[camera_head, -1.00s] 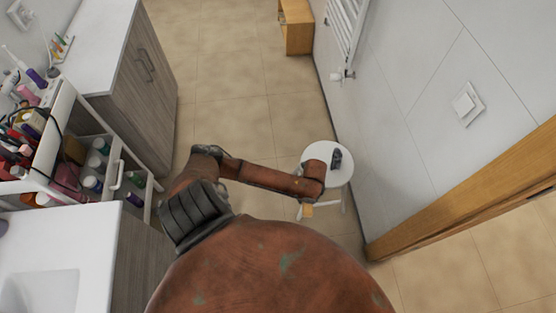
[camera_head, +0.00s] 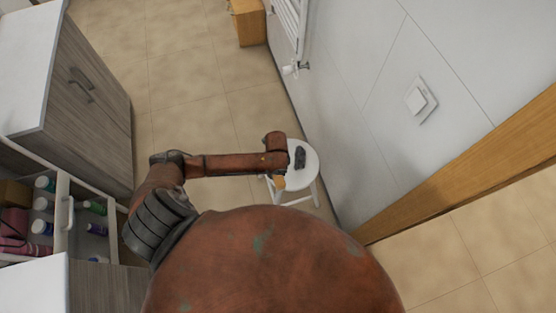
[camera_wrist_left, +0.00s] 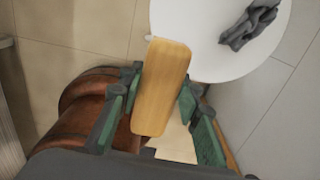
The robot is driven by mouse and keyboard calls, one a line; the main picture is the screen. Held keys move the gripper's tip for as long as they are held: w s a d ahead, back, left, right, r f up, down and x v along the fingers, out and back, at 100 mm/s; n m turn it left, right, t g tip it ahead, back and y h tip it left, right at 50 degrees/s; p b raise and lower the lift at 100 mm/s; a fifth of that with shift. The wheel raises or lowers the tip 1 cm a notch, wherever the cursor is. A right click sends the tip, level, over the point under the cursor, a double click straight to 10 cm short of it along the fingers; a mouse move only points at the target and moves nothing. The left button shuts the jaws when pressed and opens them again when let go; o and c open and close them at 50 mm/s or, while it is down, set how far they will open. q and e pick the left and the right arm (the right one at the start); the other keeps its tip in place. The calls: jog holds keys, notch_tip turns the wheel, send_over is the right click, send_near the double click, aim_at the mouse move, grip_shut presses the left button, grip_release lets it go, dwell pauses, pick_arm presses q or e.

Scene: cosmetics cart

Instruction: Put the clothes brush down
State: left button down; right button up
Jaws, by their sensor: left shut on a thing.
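The clothes brush (camera_wrist_left: 163,85) shows as a pale wooden, rounded block in the left wrist view. My left gripper (camera_wrist_left: 160,92) is shut on it, with a green-edged finger on either side. In the head view, a small bit of the brush (camera_head: 279,183) shows below the end of my left arm, by the left edge of a round white stool (camera_head: 310,171). In the wrist view the brush's far end overlaps the edge of the stool top (camera_wrist_left: 200,55). I cannot tell whether they touch. My right gripper is not in view.
A dark grey crumpled thing (camera_head: 300,157) lies on the stool; the seat around it is bare. A white wall (camera_head: 350,120) with a radiator (camera_head: 291,30) stands close on the right. A cart with bottles (camera_head: 62,215) and a wooden cabinet (camera_head: 85,100) are at left.

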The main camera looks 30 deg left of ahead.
pick_arm(q)
jog(key=w+a+f+b, duration=0.1)
jog(key=w+f, duration=0.1)
jog(key=w+a+f+b, duration=0.1)
jog(key=w+a+f, duration=0.1)
jog(key=w+a+f+b, duration=0.1)
jog(key=w+a+f, duration=0.1)
jog(key=w, duration=0.1)
jog(key=shift+a+f, duration=0.1)
jog(key=shift+f, duration=0.1)
jog(key=shift+w+a+f+b, duration=0.25)
jog(key=shift+w+f+b, duration=0.05)
jog(key=shift+w+f, duration=0.15)
jog(key=shift+w+a+f+b, duration=0.2)
jog(key=shift+w+f+b, duration=0.1)
jog(key=shift+f, duration=0.15)
jog(key=shift+w+a+f, duration=0.1)
jog(key=shift+w+f, duration=0.05)
jog(key=shift+f, duration=0.05)
notch_tip(320, 180, down, 3)
jog(key=shift+w+f+b, duration=0.1)
jog(key=shift+b, duration=0.5)
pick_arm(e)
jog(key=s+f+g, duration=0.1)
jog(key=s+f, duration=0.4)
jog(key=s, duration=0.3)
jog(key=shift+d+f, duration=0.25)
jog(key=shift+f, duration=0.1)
